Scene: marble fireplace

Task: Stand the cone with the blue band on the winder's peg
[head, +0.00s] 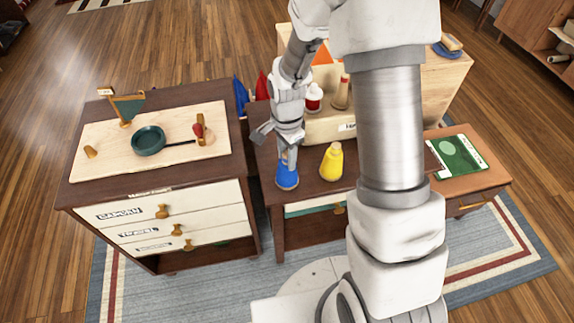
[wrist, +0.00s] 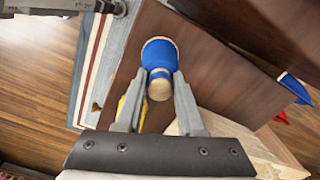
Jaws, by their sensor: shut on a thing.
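My gripper (head: 287,150) points down at the front left of the dark middle table and is shut on a blue cone (head: 287,175). The wrist view shows the cone (wrist: 159,52) between the fingertips (wrist: 158,82), its narrow pale top towards me and its wide blue end away. It looks upright; I cannot tell whether its base touches the table. On the left cabinet, a pale board (head: 105,170) carries a green round dish (head: 148,140) with a dark arm, a bracket with a red part (head: 199,130) and a small wooden knob (head: 90,152). I cannot tell which part is the winder's peg.
A yellow cone (head: 332,162) stands right of my gripper. A red-and-white cone (head: 313,98) and a tan one (head: 341,93) stand behind, by a pale labelled box (head: 330,128). Blue (head: 240,95) and red (head: 262,86) pointed pieces rise near the gap between cabinet and table.

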